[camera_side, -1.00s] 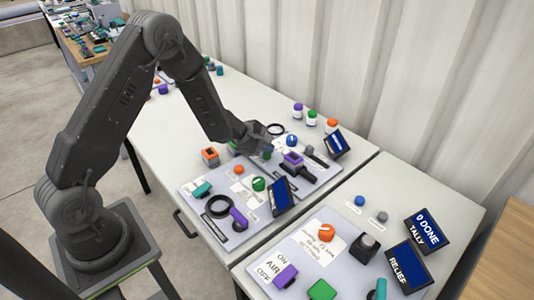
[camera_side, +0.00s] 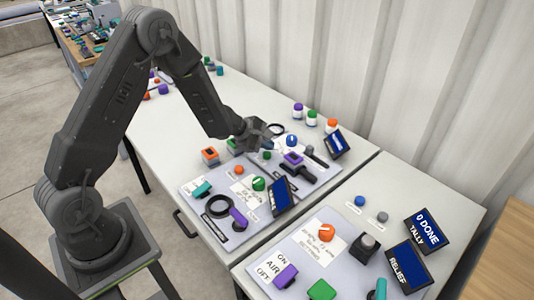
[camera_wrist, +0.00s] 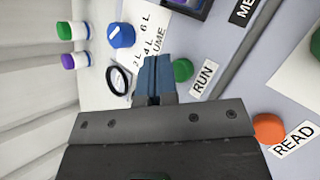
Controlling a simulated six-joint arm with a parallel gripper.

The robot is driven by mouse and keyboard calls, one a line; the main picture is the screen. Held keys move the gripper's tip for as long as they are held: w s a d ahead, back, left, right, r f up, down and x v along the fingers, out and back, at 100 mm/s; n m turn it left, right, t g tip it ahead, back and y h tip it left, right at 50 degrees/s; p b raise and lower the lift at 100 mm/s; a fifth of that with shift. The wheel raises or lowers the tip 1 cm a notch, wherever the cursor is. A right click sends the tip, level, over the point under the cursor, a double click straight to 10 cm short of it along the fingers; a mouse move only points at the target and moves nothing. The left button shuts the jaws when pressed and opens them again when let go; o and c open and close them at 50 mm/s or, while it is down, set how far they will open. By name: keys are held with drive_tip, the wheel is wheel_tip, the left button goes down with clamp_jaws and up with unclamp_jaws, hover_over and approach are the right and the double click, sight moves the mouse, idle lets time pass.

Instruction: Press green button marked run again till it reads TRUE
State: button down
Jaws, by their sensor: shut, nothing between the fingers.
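The green button (camera_wrist: 182,70) stands next to the label RUN (camera_wrist: 204,79) in the wrist view. It also shows in the side view as a small green cap (camera_side: 267,155) on the far grey panel. My gripper (camera_wrist: 153,77) is shut and empty, with its blue fingertips beside the button in the wrist view. In the side view my gripper (camera_side: 270,140) hangs just above and behind the green cap, apparently clear of it. A small dark blue display (camera_side: 335,143) stands at the right of that panel; its reading cannot be made out.
An orange button (camera_wrist: 269,128) labelled READ, a blue knob (camera_wrist: 121,36) and a black ring (camera_wrist: 118,80) lie around the fingers. A purple-topped block (camera_side: 293,159) and a dark lever stand close by. Capped jars (camera_side: 312,118) stand behind the panel.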

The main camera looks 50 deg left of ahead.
sight(267, 155)
drive_tip(key=shift+r, duration=0.1)
drive_tip(key=shift+r, duration=2.45)
drive_tip(key=shift+r, duration=0.1)
drive_tip(key=s+d+r+m+g+h, duration=0.1)
drive_tip(key=s+d+r+m, duration=0.45)
drive_tip(key=r, duration=0.35)
drive_tip(key=s+d+r+m+g+h, duration=0.1)
drive_tip(key=s+d+r+m+h, duration=0.1)
drive_tip(key=s+d+r+m, duration=0.35)
drive_tip(key=s+r+m+y, duration=0.2)
drive_tip(key=s+m, duration=0.3)
drive_tip(key=s, duration=0.4)
drive_tip(key=s+r+m+y, duration=0.3)
drive_tip(key=s+m, duration=0.3)
drive_tip(key=s, duration=0.4)
drive_tip(key=shift+r+g+y, duration=0.15)
drive_tip(key=shift+g+y, duration=0.25)
drive_tip(key=shift+y, duration=0.5)
